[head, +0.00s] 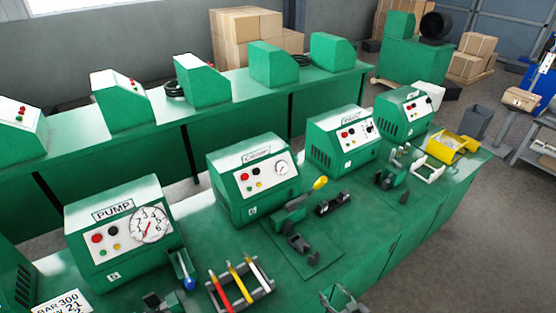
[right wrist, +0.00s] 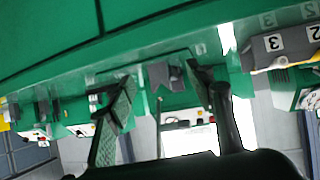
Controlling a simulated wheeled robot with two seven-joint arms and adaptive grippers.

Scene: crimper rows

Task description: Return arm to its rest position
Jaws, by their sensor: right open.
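My right gripper (head: 342,301) shows at the bottom edge of the head view, in front of the green bench (head: 400,235). Its fingers stand apart with nothing between them, and the gripper also shows in the right wrist view (right wrist: 165,95). The rest of the right arm is out of the head view. My left gripper is not in view.
On the bench stand a pump box (head: 118,235), a crimper box (head: 252,172), a rack of coloured-handled tools (head: 240,285), a yellow-handled press (head: 292,212) and a yellow bin (head: 447,147). A second bench (head: 245,95) stands behind.

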